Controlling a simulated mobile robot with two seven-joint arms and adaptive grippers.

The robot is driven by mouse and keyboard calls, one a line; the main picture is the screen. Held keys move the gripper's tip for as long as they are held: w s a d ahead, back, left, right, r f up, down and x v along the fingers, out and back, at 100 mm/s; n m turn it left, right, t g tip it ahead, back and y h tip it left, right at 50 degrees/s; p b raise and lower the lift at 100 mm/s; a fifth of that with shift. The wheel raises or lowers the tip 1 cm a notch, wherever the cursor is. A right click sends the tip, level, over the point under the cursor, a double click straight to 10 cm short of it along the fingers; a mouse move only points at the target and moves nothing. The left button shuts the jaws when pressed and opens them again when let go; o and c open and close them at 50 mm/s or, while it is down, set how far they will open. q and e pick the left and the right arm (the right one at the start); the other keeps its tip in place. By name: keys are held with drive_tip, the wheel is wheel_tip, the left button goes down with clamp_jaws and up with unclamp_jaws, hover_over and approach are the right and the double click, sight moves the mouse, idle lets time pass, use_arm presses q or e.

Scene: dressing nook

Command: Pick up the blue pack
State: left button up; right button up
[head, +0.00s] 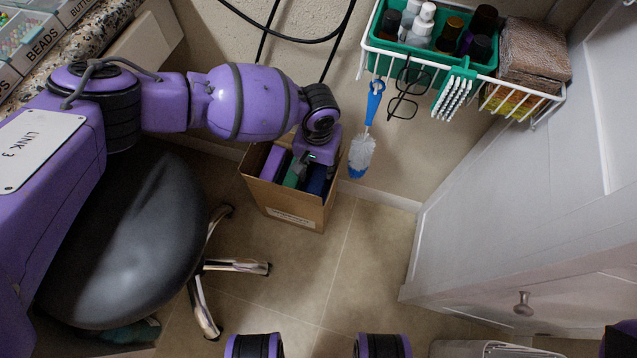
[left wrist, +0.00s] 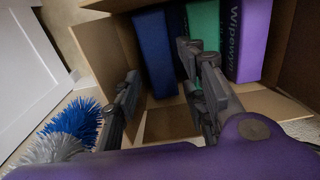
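The blue pack (head: 316,181) stands in an open cardboard box on the floor, at the right end of a row of packs; it also shows in the left wrist view (left wrist: 155,55). A green pack (left wrist: 203,25) and a purple pack (left wrist: 250,42) stand beside it. My left gripper (head: 308,172) is at the box opening, over the packs. In the left wrist view its two fingers (left wrist: 160,68) are spread apart, one on each side of the near part of the blue pack. I cannot tell whether they touch it.
The cardboard box (head: 290,212) stands by the wall. A blue brush (head: 364,140) hangs close to its right, below a white wire rack (head: 420,62) with bottles. A black stool (head: 135,235) is on the left, and a white cabinet (head: 520,210) on the right.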

sight(318, 179)
use_arm(q)
wheel_tip(318, 179, down, 3)
drive_tip(key=shift+s+f+b, duration=0.15)
drive_tip(key=shift+f+b, duration=0.05)
drive_tip(key=shift+b, duration=0.6)
drive_tip(key=shift+f, duration=0.35)
drive_tip(key=shift+d, duration=0.1)
drive_tip(key=c, duration=0.8)
clamp_jaws()
use_arm(e)
drive_tip(key=shift+w+d+f, duration=0.15)
drive_tip(key=shift+f, duration=0.45)
drive_tip(key=shift+w+d+f, duration=0.1)
drive_tip(key=shift+w+f, duration=0.05)
drive_tip(key=shift+f, duration=0.4)
